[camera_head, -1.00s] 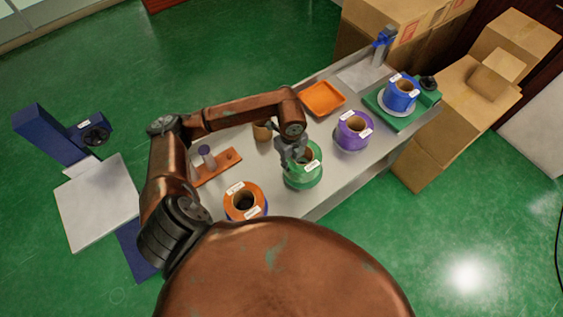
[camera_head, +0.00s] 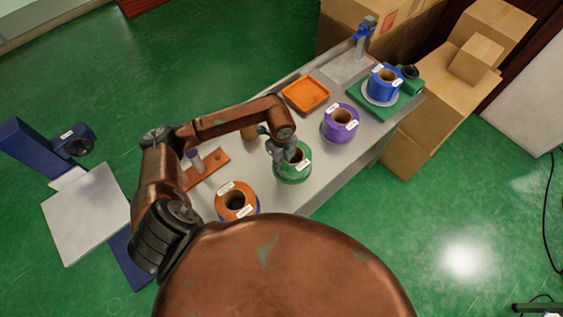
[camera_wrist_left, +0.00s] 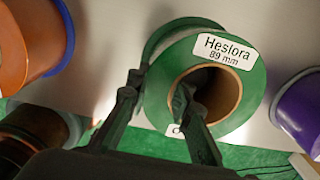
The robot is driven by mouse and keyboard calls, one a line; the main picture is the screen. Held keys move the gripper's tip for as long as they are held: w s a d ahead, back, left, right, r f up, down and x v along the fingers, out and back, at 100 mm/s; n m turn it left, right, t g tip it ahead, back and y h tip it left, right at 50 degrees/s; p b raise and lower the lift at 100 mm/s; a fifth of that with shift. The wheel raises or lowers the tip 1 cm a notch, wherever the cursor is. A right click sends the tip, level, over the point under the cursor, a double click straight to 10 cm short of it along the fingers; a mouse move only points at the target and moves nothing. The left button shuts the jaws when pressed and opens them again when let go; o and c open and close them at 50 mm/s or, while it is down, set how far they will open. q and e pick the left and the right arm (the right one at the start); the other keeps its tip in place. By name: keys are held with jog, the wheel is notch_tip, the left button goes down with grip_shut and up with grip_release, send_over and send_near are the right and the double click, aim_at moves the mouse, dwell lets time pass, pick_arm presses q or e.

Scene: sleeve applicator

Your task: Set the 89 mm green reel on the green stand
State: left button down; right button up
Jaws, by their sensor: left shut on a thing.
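The green reel (camera_head: 293,170) stands on the grey table in the head view. In the left wrist view the green reel (camera_wrist_left: 245,88) shows a white label reading "Heslora 89 mm" and a brown cardboard core. My left gripper (camera_head: 284,153) is shut on its wall; in the left wrist view the gripper (camera_wrist_left: 160,95) has one finger in the core and one outside. Whether the reel is clear of the table I cannot tell. The green stand (camera_head: 359,103) is at the table's far right end, with a blue reel (camera_head: 383,82) on its pale disc. My right gripper is not in view.
A purple reel (camera_head: 341,121) stands between the green reel and the stand. An orange reel (camera_head: 236,203) stands at the near left. An orange tray (camera_head: 306,93) and an orange base with a post (camera_head: 208,170) lie along the far side. Cardboard boxes (camera_head: 405,156) adjoin the table's right end.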

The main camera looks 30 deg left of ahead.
pick_arm(q)
jog(key=c, duration=1.7)
grip_release()
jog(key=shift+c, duration=0.2)
notch_tip(320, 180, up, 12)
jog(key=shift+s+r, duration=0.15)
